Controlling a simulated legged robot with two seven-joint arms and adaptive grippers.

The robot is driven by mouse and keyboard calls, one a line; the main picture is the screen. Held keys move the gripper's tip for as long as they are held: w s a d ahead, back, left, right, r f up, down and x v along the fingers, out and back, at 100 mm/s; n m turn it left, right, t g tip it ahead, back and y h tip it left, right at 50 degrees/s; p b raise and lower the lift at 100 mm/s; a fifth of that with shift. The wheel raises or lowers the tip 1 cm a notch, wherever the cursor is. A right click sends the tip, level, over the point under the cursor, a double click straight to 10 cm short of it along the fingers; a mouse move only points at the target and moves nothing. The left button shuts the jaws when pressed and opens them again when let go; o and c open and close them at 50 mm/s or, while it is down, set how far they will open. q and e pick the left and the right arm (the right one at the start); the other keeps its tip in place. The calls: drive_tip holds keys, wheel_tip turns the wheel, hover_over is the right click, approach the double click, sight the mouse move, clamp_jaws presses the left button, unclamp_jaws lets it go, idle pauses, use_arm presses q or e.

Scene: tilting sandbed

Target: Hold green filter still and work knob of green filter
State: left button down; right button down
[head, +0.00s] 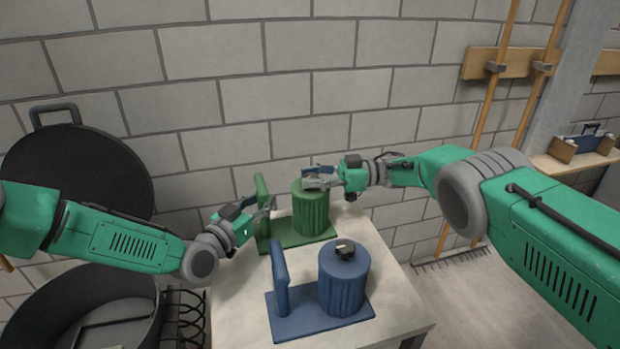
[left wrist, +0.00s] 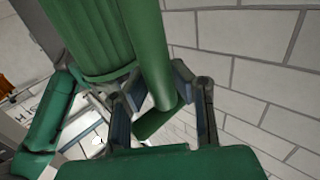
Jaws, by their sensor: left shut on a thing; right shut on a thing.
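The green filter (head: 311,212) stands at the far end of the table, a ribbed canister on a flat base with an upright handle at its left. My left gripper (head: 264,207) is shut on that handle. In the left wrist view its fingers sit either side of the green handle (left wrist: 147,50), with the ribbed canister (left wrist: 85,35) beside it. My right gripper (head: 314,179) is at the top of the canister, shut on the knob, which the fingers hide.
A blue filter (head: 343,284) with a dark knob stands nearer on the pale table (head: 240,312). A dark round bin (head: 85,305) and round lid (head: 75,175) are at the left. A brick wall is behind; rakes lean at the right.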

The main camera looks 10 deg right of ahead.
sight(311, 175)
drive_tip(key=shift+d, duration=0.3)
drive_tip(key=c, duration=1.1)
unclamp_jaws()
drive_tip(key=shift+a, duration=0.15)
wheel_tip(311, 175, up, 10)
drive_tip(key=shift+f, duration=0.1)
drive_tip(key=shift+w, duration=0.1)
